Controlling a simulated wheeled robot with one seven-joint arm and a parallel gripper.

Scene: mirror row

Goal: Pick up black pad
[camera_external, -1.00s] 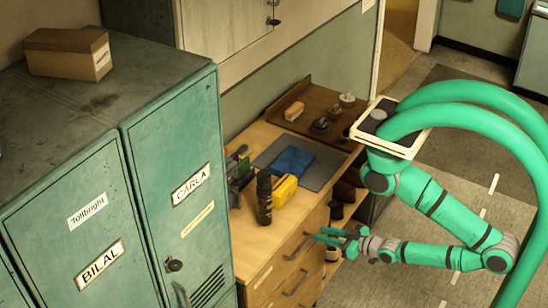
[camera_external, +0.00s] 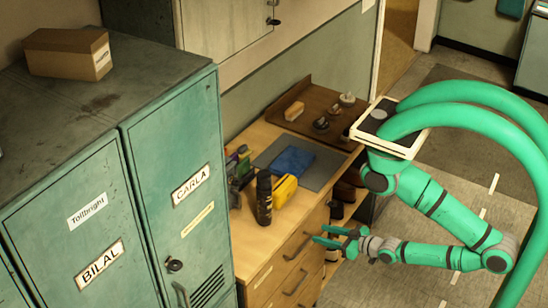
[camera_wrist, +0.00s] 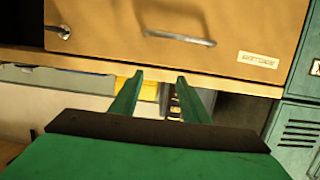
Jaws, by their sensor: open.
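My gripper (camera_external: 322,235) is open and empty in front of the wooden drawer unit, near the handle of its top drawer in the picture. In the wrist view its two green fingers (camera_wrist: 158,98) stand apart, with the worktop edge and something yellow behind them. I cannot clearly single out a black pad. Small dark items (camera_external: 321,123) sit on the brown tray at the back of the worktop, too small to identify. A flat dark grey mat (camera_external: 318,176) lies on the worktop, partly covered by a blue cloth (camera_external: 292,161).
A dark bottle (camera_external: 264,198) and a yellow object (camera_external: 285,190) stand at the worktop's near side. Green lockers (camera_external: 180,170) rise at the left. Drawer handles (camera_external: 298,247) project from the front. Open floor (camera_external: 390,275) lies to the right.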

